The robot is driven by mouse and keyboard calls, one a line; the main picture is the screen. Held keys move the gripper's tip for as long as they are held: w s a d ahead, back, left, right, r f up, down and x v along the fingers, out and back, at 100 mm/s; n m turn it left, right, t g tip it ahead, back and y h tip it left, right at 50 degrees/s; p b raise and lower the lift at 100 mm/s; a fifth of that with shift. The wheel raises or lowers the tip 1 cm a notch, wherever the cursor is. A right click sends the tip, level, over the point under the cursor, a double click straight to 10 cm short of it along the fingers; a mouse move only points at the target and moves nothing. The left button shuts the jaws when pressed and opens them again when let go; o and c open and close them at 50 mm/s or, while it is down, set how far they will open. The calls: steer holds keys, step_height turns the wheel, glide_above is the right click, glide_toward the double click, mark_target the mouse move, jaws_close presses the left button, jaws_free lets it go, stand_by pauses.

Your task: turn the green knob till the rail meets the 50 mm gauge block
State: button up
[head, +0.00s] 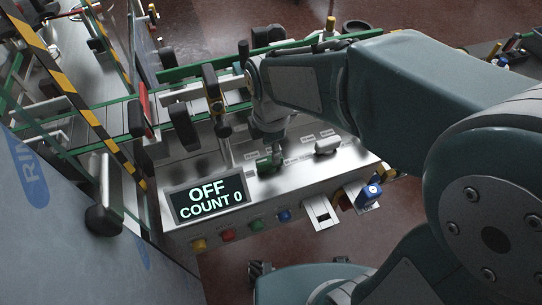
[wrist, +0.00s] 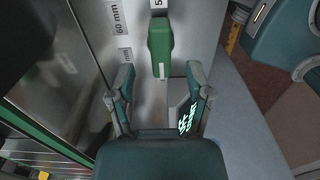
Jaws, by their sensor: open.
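The green knob (wrist: 160,45) shows in the wrist view on a metal panel, with a short white mark on its end nearest my gripper. A label (wrist: 118,18) beside it reads "60 mm"; another label at the top edge is cut off. My gripper (wrist: 160,82) is open. Its fingers are apart, and the knob lies just beyond the fingertips, roughly in line with the gap. In the head view the green knob (head: 266,162) is beneath my wrist, partly covered. Green guide rails (head: 195,70) run across the conveyor. I cannot make out the 50 mm gauge block.
A display (head: 208,200) on the panel reads "OFF COUNT 0". Yellow, red, green and blue buttons (head: 256,224) line the panel's front. A pale rounded piece (head: 327,145) sits right of the knob. A striped bar (head: 90,110) and dark posts stand at left.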

mark_target(269, 162)
steer(key=shift+f, duration=2.2)
jaws_close()
